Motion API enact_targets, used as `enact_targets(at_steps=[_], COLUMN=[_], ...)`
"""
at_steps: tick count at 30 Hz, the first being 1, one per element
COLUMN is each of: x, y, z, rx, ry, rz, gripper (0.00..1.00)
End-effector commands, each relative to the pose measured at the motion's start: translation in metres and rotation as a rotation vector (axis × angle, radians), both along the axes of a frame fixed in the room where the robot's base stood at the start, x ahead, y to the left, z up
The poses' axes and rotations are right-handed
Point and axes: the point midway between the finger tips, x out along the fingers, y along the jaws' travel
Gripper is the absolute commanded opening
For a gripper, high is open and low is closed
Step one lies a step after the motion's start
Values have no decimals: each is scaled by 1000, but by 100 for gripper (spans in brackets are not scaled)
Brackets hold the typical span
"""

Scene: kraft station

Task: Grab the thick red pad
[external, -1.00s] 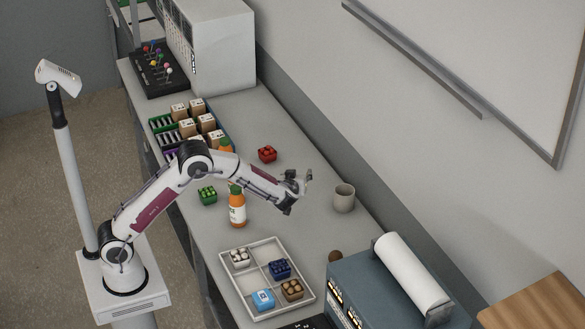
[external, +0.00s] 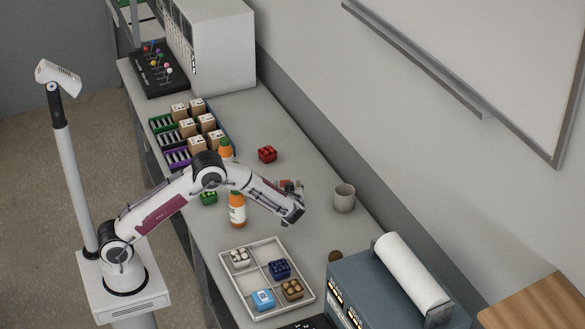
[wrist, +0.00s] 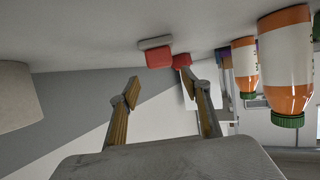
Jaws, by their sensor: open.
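A red pad with a grey layer (wrist: 157,56) shows in the wrist view, just beyond the gap between my fingers. In the external view only small reddish and grey bits show by my gripper (external: 291,187), and I cannot tell clearly which are the pad. My gripper's two fingers are spread in the wrist view (wrist: 161,92), apart from the pad with nothing between them. A second red thing (wrist: 181,61) is partly behind the pad; it seems to be the red knobbed block (external: 267,154) farther up the bench.
Orange-and-white bottles (external: 237,210) stand left of my gripper, and a grey mug (external: 344,198) stands to its right. A divided white tray (external: 237,291) with small blocks is in front. Crates with boxes (external: 178,157) are behind. The bench between block and mug is fairly clear.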

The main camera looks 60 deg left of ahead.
Motion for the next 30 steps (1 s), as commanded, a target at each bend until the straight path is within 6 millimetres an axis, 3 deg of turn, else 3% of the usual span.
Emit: enact_targets(at_steps=[6, 20, 30], x=[5, 6, 12], y=[14, 18, 47], z=[-7, -9, -24], rx=[-1, -1, -1], ry=[1, 0, 1], rz=[1, 0, 1], gripper=[47, 47, 47])
